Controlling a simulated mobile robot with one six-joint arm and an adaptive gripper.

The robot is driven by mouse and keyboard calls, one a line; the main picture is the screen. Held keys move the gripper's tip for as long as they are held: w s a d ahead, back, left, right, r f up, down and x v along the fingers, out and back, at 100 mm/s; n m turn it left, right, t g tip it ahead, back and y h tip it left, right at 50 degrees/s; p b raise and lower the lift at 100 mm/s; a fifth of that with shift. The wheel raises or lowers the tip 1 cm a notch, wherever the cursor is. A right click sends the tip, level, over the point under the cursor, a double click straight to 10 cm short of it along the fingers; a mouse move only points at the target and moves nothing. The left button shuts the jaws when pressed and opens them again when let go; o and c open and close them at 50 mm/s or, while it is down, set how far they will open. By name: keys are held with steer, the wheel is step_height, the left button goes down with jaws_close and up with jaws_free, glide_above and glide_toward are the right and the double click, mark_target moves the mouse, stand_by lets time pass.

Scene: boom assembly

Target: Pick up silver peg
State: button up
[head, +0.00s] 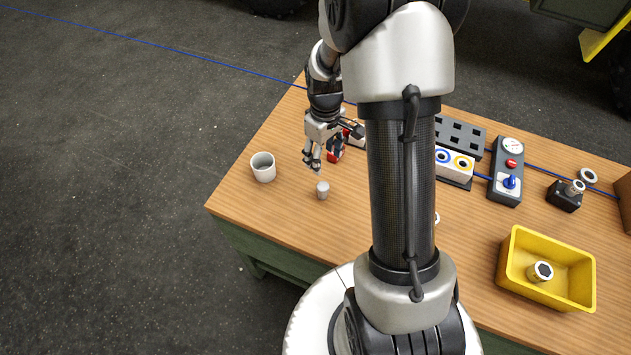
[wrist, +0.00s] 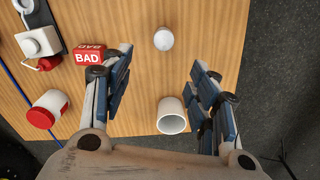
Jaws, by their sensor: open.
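The silver peg (head: 323,190) stands upright on the wooden table, near its front left part. In the wrist view the silver peg (wrist: 163,39) shows from above, beyond the fingertips and between their lines. My gripper (head: 315,162) is above the table, behind the peg and apart from it. In the wrist view my gripper (wrist: 160,70) has its two fingers spread wide with nothing between them in its grasp.
A white cup (head: 263,167) stands left of the peg. A red BAD block (wrist: 89,55) and a red-capped white jar (wrist: 48,109) are close to my gripper. A yellow bin (head: 510,275) is at the right. The table around the peg is clear.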

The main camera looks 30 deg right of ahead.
mark_target(323, 186)
step_height(323, 186, down, 10)
steer(key=shift+s+f+b, duration=0.1)
steer(key=shift+b, duration=1.05)
steer(key=f, duration=0.1)
steer(key=f+b, duration=0.1)
steer(key=f, duration=0.3)
steer(key=shift+s+a+b, duration=0.15)
steer(key=shift+s+b, duration=0.1)
steer(key=shift+b, duration=0.15)
steer(key=shift+c, duration=0.5)
jaws_close()
